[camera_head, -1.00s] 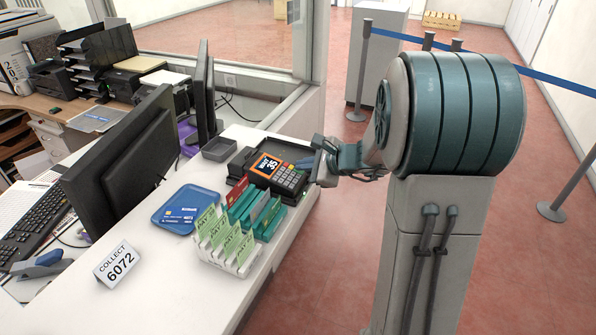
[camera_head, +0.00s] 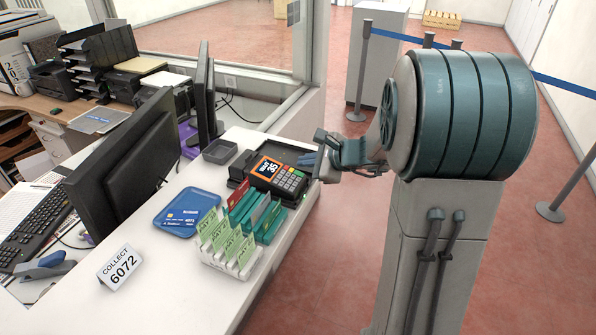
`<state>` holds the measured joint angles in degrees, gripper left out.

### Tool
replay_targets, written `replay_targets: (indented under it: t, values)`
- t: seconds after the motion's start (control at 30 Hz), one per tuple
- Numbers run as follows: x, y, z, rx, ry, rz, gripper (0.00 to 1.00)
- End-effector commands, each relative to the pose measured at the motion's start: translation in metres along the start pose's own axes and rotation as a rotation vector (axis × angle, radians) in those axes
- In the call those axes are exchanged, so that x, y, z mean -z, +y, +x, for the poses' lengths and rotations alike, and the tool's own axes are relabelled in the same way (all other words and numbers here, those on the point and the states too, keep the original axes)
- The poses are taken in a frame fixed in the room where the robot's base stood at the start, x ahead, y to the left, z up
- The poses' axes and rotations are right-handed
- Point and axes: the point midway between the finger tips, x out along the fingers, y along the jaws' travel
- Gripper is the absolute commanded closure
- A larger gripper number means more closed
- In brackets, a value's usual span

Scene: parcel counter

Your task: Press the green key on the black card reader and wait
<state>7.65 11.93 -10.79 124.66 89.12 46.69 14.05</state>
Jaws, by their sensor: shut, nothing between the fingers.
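The black card reader (camera_head: 277,178) lies on the white counter, with a lit orange screen (camera_head: 267,167) showing "35" under a short word too small to read surely. Its keypad (camera_head: 291,182) faces up on the right side. The green key is too small to make out surely. My gripper (camera_head: 311,160) is shut and empty, just beyond the reader's right end, close to the keypad. Its fingertips are small and partly hidden by my own wrist, and I see no clear contact with a key.
Teal and white card holders (camera_head: 236,243) with green cards stand just in front of the reader. A blue tray (camera_head: 187,212) with a bank card lies to the left. A "COLLECT 6072" sign (camera_head: 120,267) stands front left.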

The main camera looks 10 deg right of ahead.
Motion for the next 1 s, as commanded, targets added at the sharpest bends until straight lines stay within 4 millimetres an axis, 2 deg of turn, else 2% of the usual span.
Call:
replay_targets:
  t: [0.1,0.4,0.83,0.93,1.0]
  values:
    - [-0.009,-0.009,-0.011,0.001,0.000,-0.001,1.00]
    - [-0.021,-0.020,-0.028,0.000,0.000,0.000,1.00]
    - [-0.020,-0.019,-0.027,-0.001,0.000,-0.002,1.00]
    - [-0.026,-0.014,-0.030,-0.020,-0.004,-0.037,1.00]
    - [-0.037,-0.004,-0.035,-0.057,-0.009,-0.104,1.00]
